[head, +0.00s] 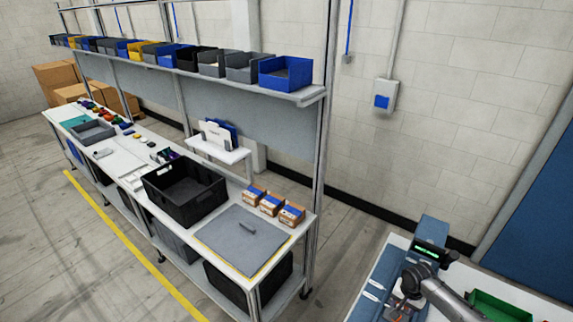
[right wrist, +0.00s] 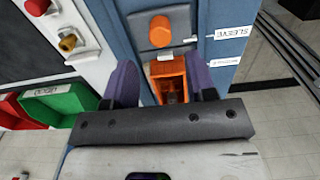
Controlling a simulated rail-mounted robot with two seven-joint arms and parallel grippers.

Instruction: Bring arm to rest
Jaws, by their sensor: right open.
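My right arm (head: 432,284) reaches over the blue fixture (head: 429,231) at the lower right of the head view. In the right wrist view, my right gripper (right wrist: 163,84) is open, with its two purple fingers apart. An orange part (right wrist: 173,75) on the blue fixture (right wrist: 220,48) shows between the fingers, closer to the right one; whether they touch cannot be told. An orange round knob (right wrist: 160,31) sits just beyond it, beside a white label reading SLEEVE (right wrist: 231,32). My left gripper is in neither view.
A green bin (right wrist: 62,108) and a red bin (right wrist: 12,112) lie left of the gripper. Red and brassy knobs (right wrist: 68,43) stand at upper left. Floor between is clear.

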